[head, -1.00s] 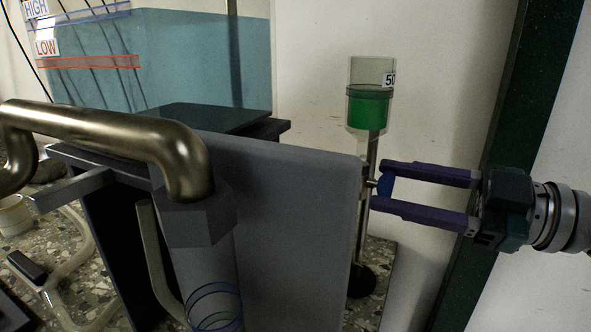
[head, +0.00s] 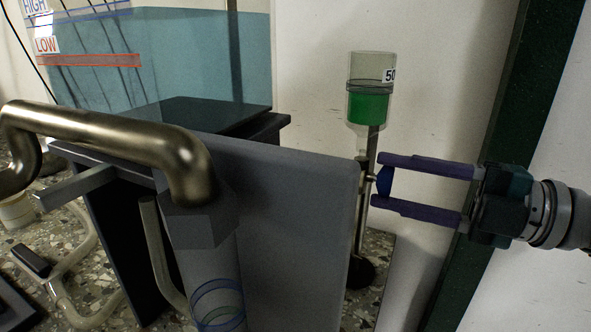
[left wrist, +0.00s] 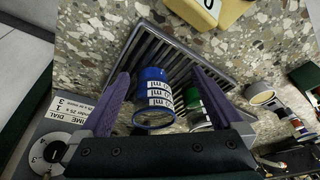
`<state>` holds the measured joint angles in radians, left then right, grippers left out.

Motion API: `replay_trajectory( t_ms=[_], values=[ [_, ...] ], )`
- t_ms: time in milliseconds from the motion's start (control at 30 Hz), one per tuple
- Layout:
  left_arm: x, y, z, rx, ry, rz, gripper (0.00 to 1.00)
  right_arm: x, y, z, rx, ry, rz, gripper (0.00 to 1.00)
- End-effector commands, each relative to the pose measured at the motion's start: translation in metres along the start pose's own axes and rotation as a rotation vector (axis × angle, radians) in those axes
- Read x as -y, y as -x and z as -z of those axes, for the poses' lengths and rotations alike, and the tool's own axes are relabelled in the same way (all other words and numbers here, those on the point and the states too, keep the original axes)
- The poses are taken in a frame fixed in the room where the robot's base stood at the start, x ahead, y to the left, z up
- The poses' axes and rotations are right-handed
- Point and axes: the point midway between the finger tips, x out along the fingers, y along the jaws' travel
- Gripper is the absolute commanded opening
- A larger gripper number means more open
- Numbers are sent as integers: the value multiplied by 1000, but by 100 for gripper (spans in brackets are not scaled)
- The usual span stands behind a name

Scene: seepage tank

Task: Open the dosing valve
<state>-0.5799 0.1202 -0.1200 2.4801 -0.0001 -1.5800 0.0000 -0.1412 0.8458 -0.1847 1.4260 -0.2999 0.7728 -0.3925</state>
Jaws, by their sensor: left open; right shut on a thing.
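The dosing valve has a blue handle (head: 385,181) on a small metal fitting below a clear vessel (head: 371,62) holding green liquid (head: 368,106). My right gripper (head: 384,181) comes in from the right, with its purple fingers above and below the handle, shut on it. A slim metal stand (head: 361,235) runs down under the valve. In the left wrist view, my left gripper (left wrist: 160,75) is open. A blue-rimmed labelled cylinder (left wrist: 152,76) shows between its fingers, apart from them as far as I can tell.
A grey panel (head: 290,215) stands left of the valve, with a brass pipe (head: 110,130) and a clear tube before it. A dark green post (head: 510,130) rises behind my right arm. In the left wrist view, a floor grate (left wrist: 175,45) and a dial (left wrist: 55,150) show.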

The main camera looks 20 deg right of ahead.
Motion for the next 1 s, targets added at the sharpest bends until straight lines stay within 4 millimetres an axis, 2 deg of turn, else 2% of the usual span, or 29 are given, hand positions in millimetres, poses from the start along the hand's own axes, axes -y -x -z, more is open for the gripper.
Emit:
replay_trajectory(
  t_ms=[400,900,933,1000],
  values=[
    [0,-2,-1,0,0,0,100,0,0,0,-2,160,-2,0],
    [0,-2,-1,0,0,0,100,0,0,0,-2,179,-1,0],
    [0,-2,-1,0,0,0,100,0,0,0,-2,178,-1,52],
    [0,-2,-1,0,0,0,100,0,0,0,-1,178,-1,60]
  ],
)
